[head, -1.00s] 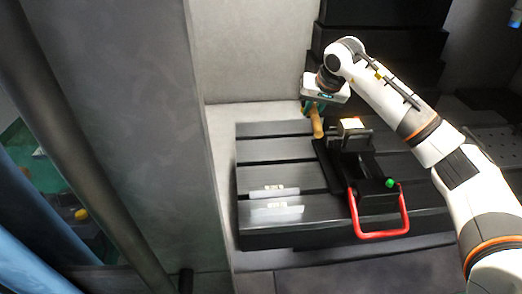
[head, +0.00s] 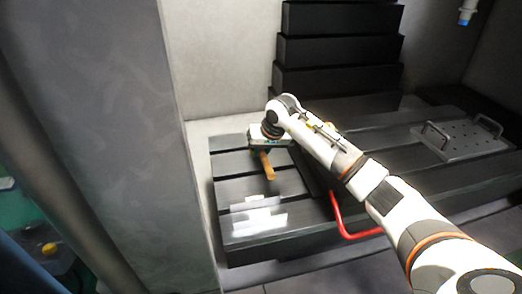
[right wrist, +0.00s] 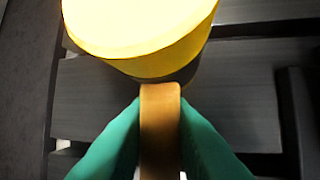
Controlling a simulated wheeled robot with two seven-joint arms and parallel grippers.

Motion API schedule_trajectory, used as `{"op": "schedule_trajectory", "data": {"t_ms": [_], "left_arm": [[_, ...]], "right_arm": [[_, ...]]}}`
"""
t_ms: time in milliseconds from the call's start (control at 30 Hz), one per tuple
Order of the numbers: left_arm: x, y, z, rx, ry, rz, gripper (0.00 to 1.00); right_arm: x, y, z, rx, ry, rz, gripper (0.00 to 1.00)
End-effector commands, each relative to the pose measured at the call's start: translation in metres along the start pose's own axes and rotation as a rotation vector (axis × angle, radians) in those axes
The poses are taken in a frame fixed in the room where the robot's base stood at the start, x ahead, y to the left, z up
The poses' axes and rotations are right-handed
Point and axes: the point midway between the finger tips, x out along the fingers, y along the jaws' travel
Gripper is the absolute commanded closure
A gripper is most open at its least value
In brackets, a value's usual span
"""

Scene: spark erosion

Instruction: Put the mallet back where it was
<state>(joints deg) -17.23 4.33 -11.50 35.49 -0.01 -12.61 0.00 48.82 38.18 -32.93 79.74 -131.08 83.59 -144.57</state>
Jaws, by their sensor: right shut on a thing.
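The mallet shows in the right wrist view as a yellow round head (right wrist: 140,28) with a brown wooden handle (right wrist: 160,125). My right gripper (right wrist: 160,135) is shut on the handle between its green fingers. In the head view the right gripper (head: 264,151) is over the left part of the slotted table, and the handle (head: 267,168) points down toward the front. The mallet head is not clearly visible there. Whether the mallet touches the table I cannot tell. My left gripper is not in view.
The dark slotted table (head: 232,192) has pale flat pieces (head: 258,220) near its front left. A red handle (head: 343,222) shows beside my right arm, which hides the fixture there. A perforated plate with two handles (head: 462,140) lies at right. A black stepped column (head: 335,50) stands behind.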

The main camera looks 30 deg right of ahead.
Motion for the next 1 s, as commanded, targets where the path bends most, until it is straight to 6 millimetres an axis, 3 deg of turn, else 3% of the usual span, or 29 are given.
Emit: {"op": "schedule_trajectory", "data": {"t_ms": [367, 400, 533, 833, 1000], "left_arm": [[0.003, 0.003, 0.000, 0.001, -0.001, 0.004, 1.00], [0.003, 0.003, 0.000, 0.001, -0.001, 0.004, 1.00], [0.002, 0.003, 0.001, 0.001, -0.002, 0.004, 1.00], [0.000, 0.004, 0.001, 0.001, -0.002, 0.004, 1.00], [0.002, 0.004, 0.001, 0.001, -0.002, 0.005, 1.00]], "right_arm": [[0.005, -0.002, -0.001, 0.000, -0.006, 0.001, 1.00], [0.007, -0.002, -0.002, 0.000, -0.003, 0.000, 0.79], [0.006, -0.002, -0.002, 0.000, -0.003, 0.000, 0.59], [0.004, -0.001, -0.001, 0.001, -0.002, 0.000, 0.59], [-0.012, -0.002, 0.001, 0.001, -0.007, 0.001, 0.59]]}}
